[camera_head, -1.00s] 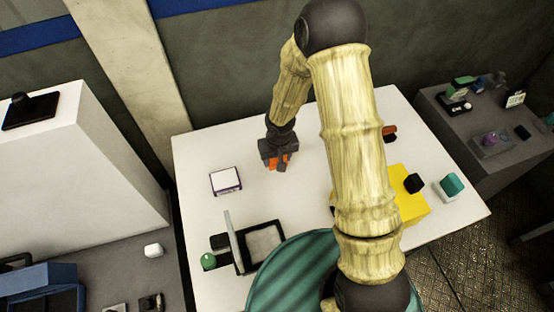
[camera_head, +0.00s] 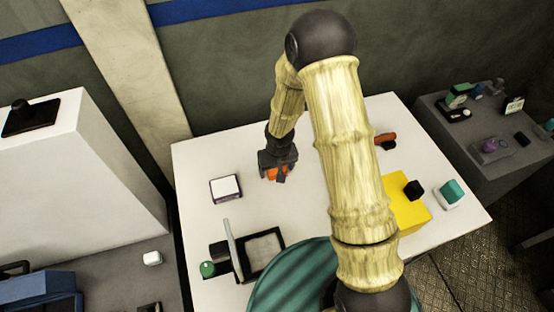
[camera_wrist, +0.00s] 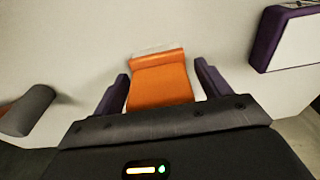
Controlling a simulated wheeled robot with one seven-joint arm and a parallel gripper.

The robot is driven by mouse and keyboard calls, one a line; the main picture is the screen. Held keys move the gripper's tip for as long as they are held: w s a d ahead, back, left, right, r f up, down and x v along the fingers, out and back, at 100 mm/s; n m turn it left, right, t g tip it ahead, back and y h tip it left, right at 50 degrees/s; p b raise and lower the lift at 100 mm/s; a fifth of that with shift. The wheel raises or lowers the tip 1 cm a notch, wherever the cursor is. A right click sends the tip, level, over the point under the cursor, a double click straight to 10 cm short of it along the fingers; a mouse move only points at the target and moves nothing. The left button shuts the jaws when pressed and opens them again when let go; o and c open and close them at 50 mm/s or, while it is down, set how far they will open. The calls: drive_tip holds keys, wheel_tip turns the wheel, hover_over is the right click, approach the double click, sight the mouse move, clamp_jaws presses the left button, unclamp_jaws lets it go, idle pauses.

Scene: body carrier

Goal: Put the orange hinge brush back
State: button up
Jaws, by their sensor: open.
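The orange hinge brush (camera_wrist: 160,82), a flat orange block with a pale strip along its far edge, lies between the two fingers of my gripper (camera_wrist: 162,72) in the wrist view. The fingers are apart, one on each side of it, with narrow gaps visible. In the head view, my gripper (camera_head: 278,168) is low over the white table (camera_head: 320,150), and part of the orange brush (camera_head: 277,174) shows beneath it. The near end of the brush is hidden by my gripper body.
A purple-sided box with a white top (camera_head: 225,188) stands left of my gripper. A black tray with an upright panel (camera_head: 263,250) is nearer. A yellow block (camera_head: 400,210), a teal-topped item (camera_head: 452,192) and an orange-brown item (camera_head: 385,139) are at right.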

wheel_tip(320, 180, up, 17)
drive_tip(key=s, duration=0.1)
drive_tip(key=shift+s+r, duration=0.15)
drive_tip(key=shift+s, duration=0.2)
drive_tip(key=shift+d, duration=0.1)
idle(0.6)
drive_tip(key=s+d+r+m+t, duration=0.1)
drive_tip(key=s+d+r+m, duration=0.2)
drive_tip(key=s+d, duration=0.7)
drive_tip(key=d, duration=0.3)
drive_tip(key=shift+s+d+r, duration=0.2)
drive_tip(key=shift+s, duration=0.2)
